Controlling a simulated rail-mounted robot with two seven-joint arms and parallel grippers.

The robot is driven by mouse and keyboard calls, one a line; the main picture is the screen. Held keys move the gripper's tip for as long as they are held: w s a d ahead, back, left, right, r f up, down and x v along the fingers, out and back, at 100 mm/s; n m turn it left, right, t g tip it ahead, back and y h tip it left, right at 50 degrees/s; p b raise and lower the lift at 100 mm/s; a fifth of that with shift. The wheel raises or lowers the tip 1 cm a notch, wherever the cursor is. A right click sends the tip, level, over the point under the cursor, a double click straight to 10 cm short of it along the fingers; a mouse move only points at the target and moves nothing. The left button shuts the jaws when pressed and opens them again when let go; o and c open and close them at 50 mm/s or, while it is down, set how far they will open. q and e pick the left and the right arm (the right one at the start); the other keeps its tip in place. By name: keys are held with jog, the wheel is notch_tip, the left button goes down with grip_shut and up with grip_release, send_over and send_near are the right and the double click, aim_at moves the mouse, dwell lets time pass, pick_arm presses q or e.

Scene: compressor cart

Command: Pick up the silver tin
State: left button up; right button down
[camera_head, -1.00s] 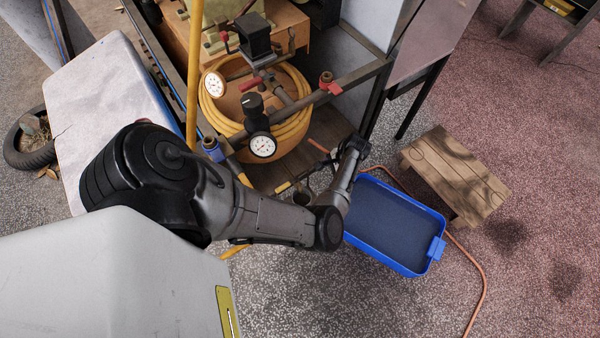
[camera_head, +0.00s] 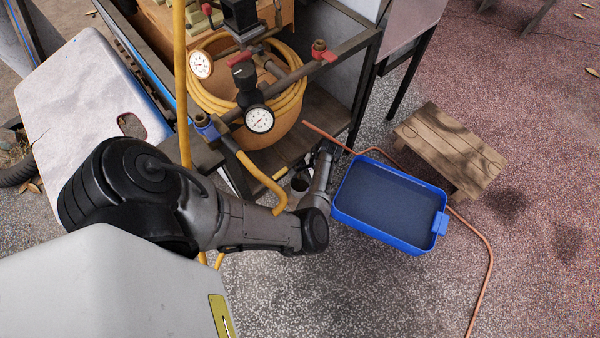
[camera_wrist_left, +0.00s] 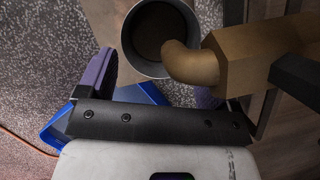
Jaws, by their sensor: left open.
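The silver tin (camera_head: 300,183) is a small open grey can beside my left forearm in the head view, partly hidden by it. In the left wrist view the tin (camera_wrist_left: 129,38) shows its round rim and dark inside, just beyond the gripper. My left gripper (camera_head: 326,148) is small and dark at the end of the arm, close to the tin. The gripper is open and empty. My right gripper is not in view.
A tan pipe elbow (camera_wrist_left: 205,62) overlaps the tin's right side in the wrist view. A blue tray (camera_head: 391,240), wooden stool (camera_head: 450,145) and orange hose (camera_head: 488,255) are to the right.

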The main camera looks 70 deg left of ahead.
aim_at(303, 189)
pick_arm(q)
jog(key=shift+f+b, duration=0.6)
jog(key=b+x, duration=0.3)
jog(key=x, duration=0.1)
jog(key=shift+s+d+r, duration=0.1)
jog(key=shift+s+d, duration=0.05)
jog(key=shift+s, duration=0.05)
jog(key=shift+r, duration=0.1)
jog(key=shift+w, duration=0.1)
jog(key=shift+c, duration=0.5)
jog(key=c, duration=0.7)
jog(key=shift+o, duration=0.2)
jog(key=shift+r, duration=0.1)
